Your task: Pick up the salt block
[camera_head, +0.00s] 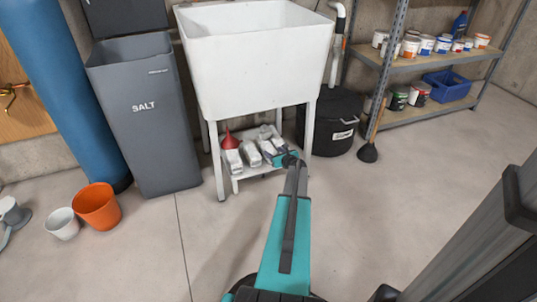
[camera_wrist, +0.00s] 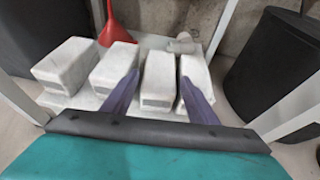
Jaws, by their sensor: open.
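Several white, box-shaped blocks with grey label strips stand in a row on the low shelf (camera_head: 258,169) under the sink. They look like the salt blocks. In the wrist view they are the left block (camera_wrist: 66,66), the second block (camera_wrist: 113,66), the third block (camera_wrist: 157,80) and the right block (camera_wrist: 196,72). My gripper (camera_wrist: 159,79) is open, with its two purple fingers on either side of the third block. I cannot tell whether the fingers touch it. In the head view my gripper (camera_head: 288,158) is at the shelf's right front and hides part of the row.
The white sink (camera_head: 255,60) hangs above the shelf, with white legs (camera_head: 309,128) at its corners. A red funnel (camera_head: 230,138) stands behind the blocks. A grey SALT bin (camera_head: 148,115) is left, a black container (camera_head: 330,120) right.

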